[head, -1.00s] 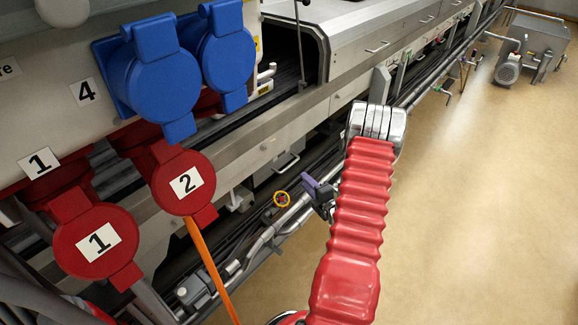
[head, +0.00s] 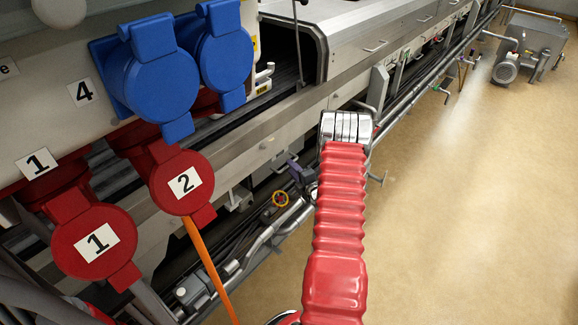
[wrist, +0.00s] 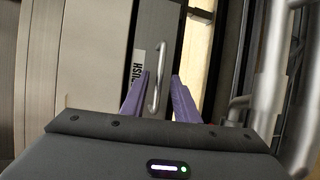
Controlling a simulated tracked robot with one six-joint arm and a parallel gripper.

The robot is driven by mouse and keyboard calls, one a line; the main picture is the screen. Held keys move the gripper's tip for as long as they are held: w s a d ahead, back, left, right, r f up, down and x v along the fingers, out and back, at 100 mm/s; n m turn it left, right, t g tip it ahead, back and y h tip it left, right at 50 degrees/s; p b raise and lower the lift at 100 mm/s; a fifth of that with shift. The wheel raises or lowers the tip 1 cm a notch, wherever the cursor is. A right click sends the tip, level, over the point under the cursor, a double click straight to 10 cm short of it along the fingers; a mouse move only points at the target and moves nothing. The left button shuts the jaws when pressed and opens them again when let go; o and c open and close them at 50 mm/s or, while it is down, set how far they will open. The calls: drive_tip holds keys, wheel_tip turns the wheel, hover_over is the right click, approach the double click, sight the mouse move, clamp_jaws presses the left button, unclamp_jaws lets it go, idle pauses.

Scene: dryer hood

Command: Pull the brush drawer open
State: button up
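In the head view my gripper (head: 297,172) is close to the machine's lower side, partly hidden by my red-sleeved arm. The drawer front is not clear there.
Metal pipes (wrist: 270,70) run along the right of the wrist view. In the head view an orange valve wheel (head: 281,199) and pipes sit just below my gripper. Blue and red sockets (head: 165,85) are at the left. Open floor (head: 470,220) lies to the right.

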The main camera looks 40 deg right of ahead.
drive_tip(key=shift+x, duration=1.75)
drive_tip(key=shift+c, duration=0.3)
clamp_jaws()
drive_tip(key=shift+f, duration=0.1)
